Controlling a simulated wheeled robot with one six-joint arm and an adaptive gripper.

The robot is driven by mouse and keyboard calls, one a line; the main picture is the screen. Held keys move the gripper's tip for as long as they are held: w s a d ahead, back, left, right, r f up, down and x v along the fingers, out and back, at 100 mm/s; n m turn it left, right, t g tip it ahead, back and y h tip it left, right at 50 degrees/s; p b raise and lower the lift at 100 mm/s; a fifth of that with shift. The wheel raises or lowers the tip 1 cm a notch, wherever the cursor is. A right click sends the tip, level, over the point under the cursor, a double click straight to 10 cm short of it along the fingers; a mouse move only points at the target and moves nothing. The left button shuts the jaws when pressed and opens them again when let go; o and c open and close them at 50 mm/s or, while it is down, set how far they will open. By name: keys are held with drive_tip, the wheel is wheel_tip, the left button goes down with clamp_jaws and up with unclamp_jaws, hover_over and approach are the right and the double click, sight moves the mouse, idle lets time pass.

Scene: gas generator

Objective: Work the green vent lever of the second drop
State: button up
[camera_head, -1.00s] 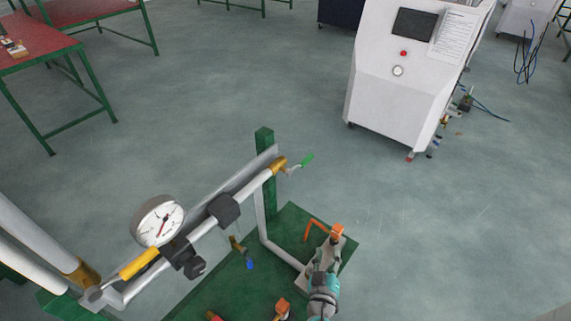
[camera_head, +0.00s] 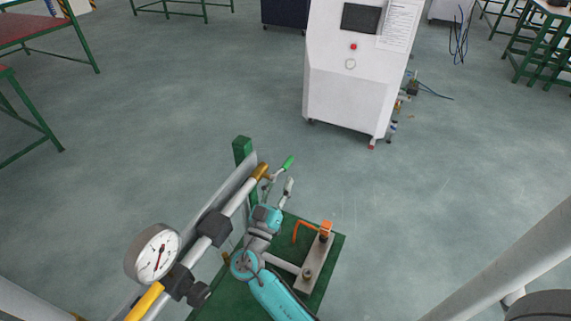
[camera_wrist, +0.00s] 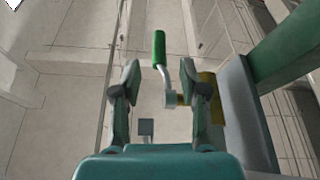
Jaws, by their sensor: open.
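The green vent lever (camera_head: 288,163) sticks out from the brass valve (camera_head: 262,170) at the far end of the pipe. In the wrist view, its green grip (camera_wrist: 159,48) is upright, just beyond my fingertips, and its bent metal shank (camera_wrist: 166,77) shows between them. My gripper (camera_wrist: 166,75) is open, with one finger on each side of the shank, and no clear contact shows. The brass (camera_wrist: 215,92) is partly hidden behind the right finger. In the head view my gripper (camera_head: 288,188) is small, just below the lever.
A pressure gauge (camera_head: 153,254) and a black fitting (camera_head: 214,228) sit along the pipe near my arm. A green post (camera_head: 242,150) stands behind the valve. An orange lever (camera_head: 309,229) is on the green base plate. A white cabinet (camera_head: 345,85) stands beyond open floor.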

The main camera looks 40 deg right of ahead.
sight(285, 171)
drive_tip(key=shift+x, duration=3.15)
clamp_jaws()
